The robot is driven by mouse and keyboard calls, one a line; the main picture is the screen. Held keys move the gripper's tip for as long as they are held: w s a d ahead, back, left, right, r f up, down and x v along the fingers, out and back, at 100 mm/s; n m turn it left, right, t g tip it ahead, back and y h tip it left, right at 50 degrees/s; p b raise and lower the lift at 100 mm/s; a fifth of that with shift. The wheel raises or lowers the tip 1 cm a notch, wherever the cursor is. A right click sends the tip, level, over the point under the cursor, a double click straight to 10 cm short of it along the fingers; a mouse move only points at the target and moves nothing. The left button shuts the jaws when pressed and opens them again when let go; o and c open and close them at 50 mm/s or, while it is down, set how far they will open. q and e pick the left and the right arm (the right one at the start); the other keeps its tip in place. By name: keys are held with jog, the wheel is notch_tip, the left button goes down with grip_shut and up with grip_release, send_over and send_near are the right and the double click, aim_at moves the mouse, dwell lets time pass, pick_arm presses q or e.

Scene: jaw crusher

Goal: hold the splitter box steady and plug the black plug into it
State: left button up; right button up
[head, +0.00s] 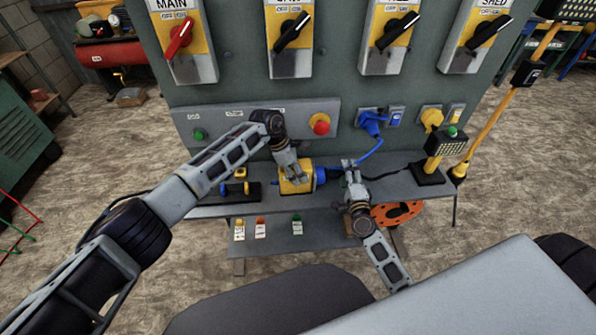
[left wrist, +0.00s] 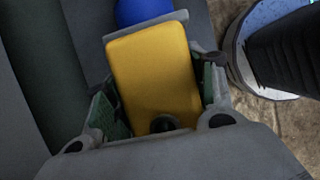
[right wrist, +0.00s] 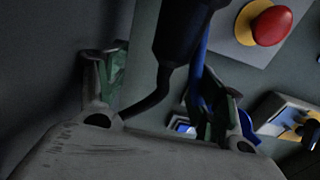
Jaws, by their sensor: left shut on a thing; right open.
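The yellow splitter box (head: 296,184) sits on the grey shelf, with a blue part (head: 321,175) at its right side. My left gripper (head: 289,170) is shut on the box from above. In the left wrist view the yellow box (left wrist: 155,75) fills the space between the fingers. My right gripper (head: 351,166) is just right of the blue part, its fingers apart. In the right wrist view the black plug (right wrist: 182,30) lies beyond the fingertips, and its cable bends down between the open fingers. In the head view the plug is too small to tell apart.
The grey shelf (head: 400,188) runs along the green panel. A blue plug with blue cable (head: 371,122) hangs above it.

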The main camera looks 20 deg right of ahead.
jog(key=shift+s+d, duration=0.2)
jog(key=shift+d, duration=0.7)
jog(key=shift+s+d, duration=0.2)
jog(key=shift+d, duration=0.65)
pick_arm(q)
jog(key=o, duration=1.5)
jog(key=shift+o, duration=0.2)
jog(key=shift+r, duration=0.1)
jog(key=shift+v, duration=5.9)
pick_arm(e)
jog(key=shift+s, duration=0.15)
